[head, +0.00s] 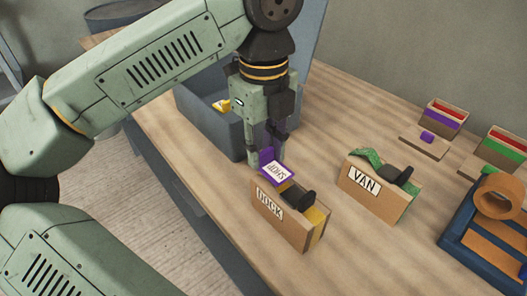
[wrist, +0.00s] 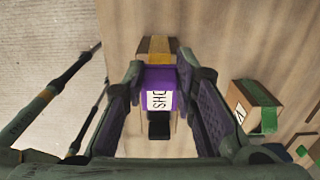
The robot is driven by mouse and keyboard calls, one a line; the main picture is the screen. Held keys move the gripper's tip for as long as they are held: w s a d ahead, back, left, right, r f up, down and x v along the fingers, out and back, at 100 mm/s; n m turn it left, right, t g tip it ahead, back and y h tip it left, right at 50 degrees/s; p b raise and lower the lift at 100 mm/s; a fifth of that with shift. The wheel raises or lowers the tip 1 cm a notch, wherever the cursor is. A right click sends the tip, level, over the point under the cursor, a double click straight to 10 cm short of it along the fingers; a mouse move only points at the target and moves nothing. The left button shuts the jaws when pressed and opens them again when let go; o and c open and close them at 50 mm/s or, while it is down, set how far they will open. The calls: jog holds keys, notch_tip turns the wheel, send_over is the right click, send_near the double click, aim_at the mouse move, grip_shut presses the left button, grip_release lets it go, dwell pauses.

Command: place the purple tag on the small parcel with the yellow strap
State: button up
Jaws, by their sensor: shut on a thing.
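The purple tag (head: 276,169) has a white label that seems to read SHOP, upside down in the head view. My gripper (head: 267,150) is shut on it. The tag hangs tilted just above the back end of the small parcel with the yellow strap (head: 275,222). This cardboard parcel has a white label, partly hard to read, and a black piece on top. In the wrist view the tag (wrist: 160,86) sits between both fingers and covers part of the parcel (wrist: 157,46). I cannot tell whether tag and parcel touch.
A parcel marked VAN with a green strap (head: 378,196) stands to the right. A grey-blue bin (head: 205,125) with a yellow item stands behind. Small open boxes (head: 445,114) and a blue tray (head: 468,236) are at the right. Bare tabletop lies between.

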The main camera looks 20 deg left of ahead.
jog(key=shift+f, duration=1.1)
jog(key=shift+f, duration=0.2)
jog(key=o, duration=0.8)
jog(key=shift+r, duration=0.15)
